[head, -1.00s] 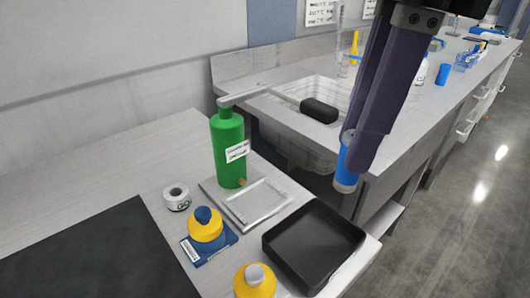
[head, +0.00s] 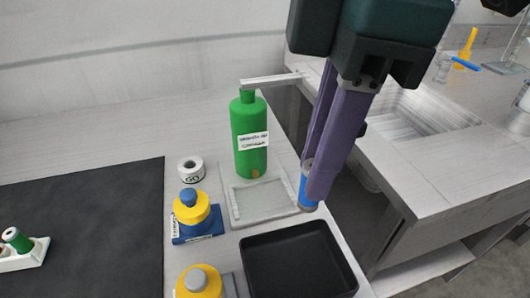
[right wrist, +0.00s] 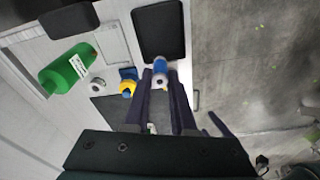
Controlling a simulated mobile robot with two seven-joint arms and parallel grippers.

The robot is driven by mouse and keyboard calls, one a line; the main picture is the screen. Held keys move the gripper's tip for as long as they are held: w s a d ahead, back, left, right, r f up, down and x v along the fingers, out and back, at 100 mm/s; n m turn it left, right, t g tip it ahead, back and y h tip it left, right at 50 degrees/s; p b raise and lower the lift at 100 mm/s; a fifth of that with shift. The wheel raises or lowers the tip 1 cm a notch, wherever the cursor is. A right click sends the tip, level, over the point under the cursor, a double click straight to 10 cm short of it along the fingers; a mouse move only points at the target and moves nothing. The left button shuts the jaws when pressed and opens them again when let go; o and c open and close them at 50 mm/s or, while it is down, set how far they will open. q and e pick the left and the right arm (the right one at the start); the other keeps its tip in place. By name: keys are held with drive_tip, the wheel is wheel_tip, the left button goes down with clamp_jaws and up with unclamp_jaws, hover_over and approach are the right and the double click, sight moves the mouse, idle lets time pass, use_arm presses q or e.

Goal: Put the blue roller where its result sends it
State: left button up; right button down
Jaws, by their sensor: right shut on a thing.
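My right gripper (head: 315,190) is shut on the blue roller (head: 307,185), which hangs tilted between the purple fingers. In the head view the roller appears by the right corner of the pale shallow tray (head: 236,208) and above the black tray (head: 250,262). The right wrist view also shows the roller (right wrist: 160,66) between the fingertips, near the black tray (right wrist: 160,30). A white roll marked "GO" (head: 190,169) stands left of the pale tray. My left gripper is not in view.
A labelled green bottle (head: 249,150) stands behind the pale tray. A yellow-and-blue piece (head: 191,210) sits on a blue card, with a yellow-and-grey one (head: 200,284) nearer. A dark mat (head: 90,220) lies left with a white holder (head: 25,257). A sink (head: 425,115) is at right.

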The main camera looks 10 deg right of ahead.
wheel_tip(320, 180, down, 15)
drive_tip(key=shift+r+b, duration=0.2)
drive_tip(key=shift+b, duration=0.8)
drive_tip(key=shift+f, duration=0.2)
drive_tip(key=shift+f, duration=0.1)
drive_tip(key=c, duration=0.8)
unclamp_jaws()
drive_tip(key=shift+o, duration=0.2)
